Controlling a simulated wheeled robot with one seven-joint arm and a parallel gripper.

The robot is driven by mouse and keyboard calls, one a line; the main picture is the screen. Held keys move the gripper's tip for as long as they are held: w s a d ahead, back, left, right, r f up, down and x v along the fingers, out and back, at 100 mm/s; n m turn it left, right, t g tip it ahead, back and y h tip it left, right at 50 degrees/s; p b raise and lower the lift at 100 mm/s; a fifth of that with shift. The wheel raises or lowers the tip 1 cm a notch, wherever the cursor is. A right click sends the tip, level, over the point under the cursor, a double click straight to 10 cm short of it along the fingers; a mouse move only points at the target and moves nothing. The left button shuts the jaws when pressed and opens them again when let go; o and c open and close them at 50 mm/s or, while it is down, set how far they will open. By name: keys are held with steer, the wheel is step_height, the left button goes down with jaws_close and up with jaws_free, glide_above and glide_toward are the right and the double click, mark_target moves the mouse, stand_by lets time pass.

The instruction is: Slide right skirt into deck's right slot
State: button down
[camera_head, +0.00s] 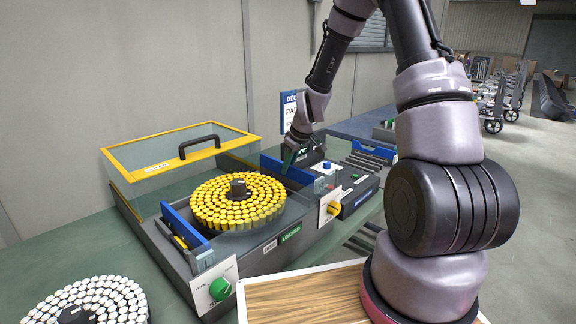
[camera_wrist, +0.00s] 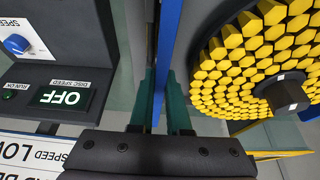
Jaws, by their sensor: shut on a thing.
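The right skirt (camera_head: 272,165) is a blue upright panel beside the right edge of the disc of yellow cells (camera_head: 226,203). In the wrist view the blue skirt (camera_wrist: 167,45) runs as a narrow strip between my fingers. My gripper (camera_head: 290,160), with green fingers, is shut on it; the fingertips also show in the wrist view (camera_wrist: 161,78). The deck (camera_head: 262,262) is the dark frame around the disc. A matching blue left skirt (camera_head: 184,222) stands at the disc's left. The right slot is hidden, so I cannot tell how far the skirt sits in it.
A clear cover with yellow frame (camera_head: 175,172) and black handle stands behind the disc. A control box with a blue knob (camera_head: 327,165) stands right of the skirt; its OFF display (camera_wrist: 65,95) shows at left in the wrist view. A disc of white cells (camera_head: 95,303) lies front left.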

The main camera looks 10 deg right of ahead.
steer(key=shift+f, duration=0.35)
stand_by(0.3)
steer(key=shift+f, duration=0.85)
steer(key=shift+f, duration=0.1)
steer(key=c, duration=0.8)
jaws_free()
steer(key=shift+f, duration=0.1)
steer(key=v, duration=1.1)
